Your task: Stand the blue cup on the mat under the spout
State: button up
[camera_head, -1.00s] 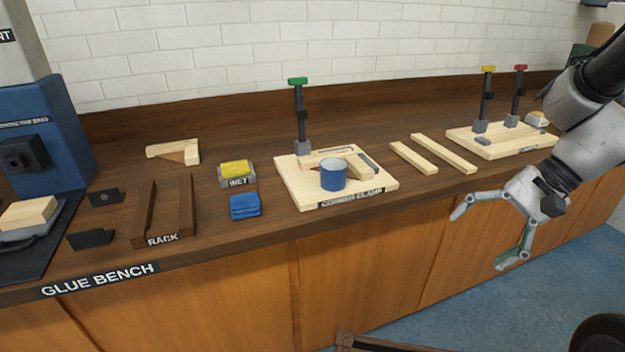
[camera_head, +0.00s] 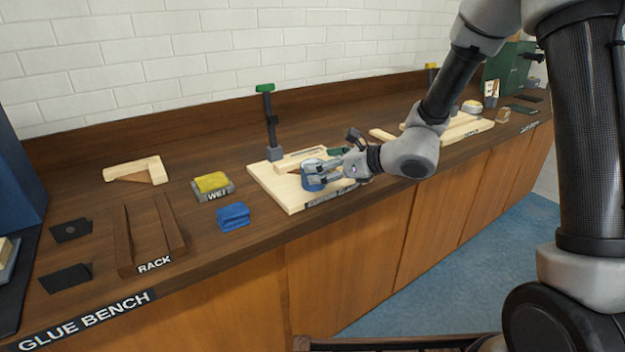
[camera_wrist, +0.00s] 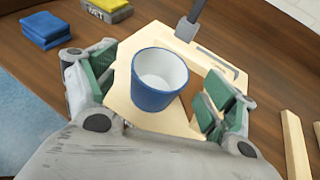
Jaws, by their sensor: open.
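The blue cup (camera_head: 311,184) stands upright on the pale wooden clamp board (camera_head: 277,190). In the wrist view the cup (camera_wrist: 152,97) shows a white, empty inside. My gripper (camera_head: 325,172) is open, with one finger on each side of the cup; in the wrist view gaps show between the green pads and the cup. The fingers partly hide the cup in the head view. A blue machine (camera_head: 22,180) stands at the left edge, cut off, and its spout is out of view. A dark mat (camera_head: 16,310) shows partly below it, with a pale block near the edge.
A green-handled clamp (camera_head: 270,125) rises from the board's back corner. Left of the board are folded blue cloths (camera_head: 233,217), a yellow sponge (camera_head: 211,182) in a tray marked WET, and a dark rack (camera_head: 150,235). Pale wood strips lie to the right.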

jog(key=x, duration=0.3)
jog(key=shift+w+a, duration=0.2)
jog(key=shift+w, duration=0.05)
jog(key=shift+c, duration=0.3)
jog(key=c, duration=1.2)
jog(key=shift+c, duration=0.2)
